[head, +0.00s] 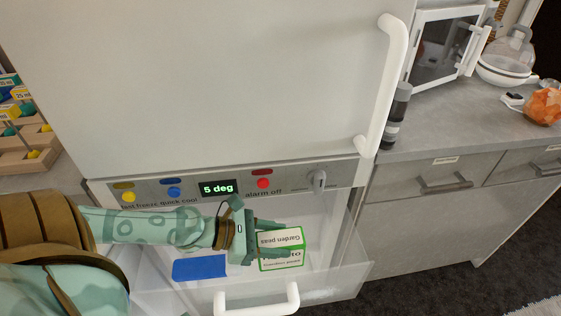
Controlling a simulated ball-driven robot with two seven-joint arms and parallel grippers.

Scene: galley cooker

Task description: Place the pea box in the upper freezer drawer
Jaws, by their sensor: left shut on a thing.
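The pea box (281,240), green and white with "Garden peas" on it, is at the fingers of my left gripper (268,238). The gripper reaches in from the left and is shut on the box. The box is over or inside the pulled-out clear freezer drawer (335,276), whose white handle (256,300) is at the bottom of the view. I cannot tell whether the box touches the drawer floor. My right gripper is not in view.
A blue flat item (200,267) lies in the drawer, left of the box. The control panel (215,187) and white fridge door (220,80) rise behind. A grey counter (450,120) stands at right, with a microwave (440,45) on it.

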